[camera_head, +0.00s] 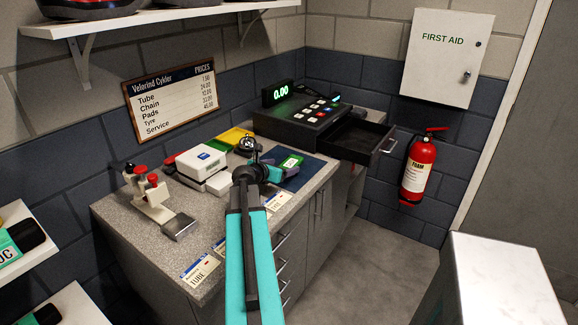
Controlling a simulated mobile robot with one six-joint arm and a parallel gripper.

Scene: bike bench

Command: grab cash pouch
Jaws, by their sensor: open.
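My teal arm reaches up from the bottom middle to the worktop. My gripper (283,170) is at its far end, over a dark blue flat piece (307,174) on the counter in front of the cash register. It is open, and I see nothing held in it. A small green and white item (291,161) lies on the blue piece just beyond the gripper. I cannot tell for certain which of these is the cash pouch. My gripper hides part of the blue piece, and I cannot tell whether it touches it.
The cash register (301,120) stands behind with its drawer (356,139) pulled out to the right. A white box-shaped device (201,162) and a red-knobbed tool (148,190) stand to the left. Price cards lie along the counter's front edge. A white-topped block (505,270) stands lower right.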

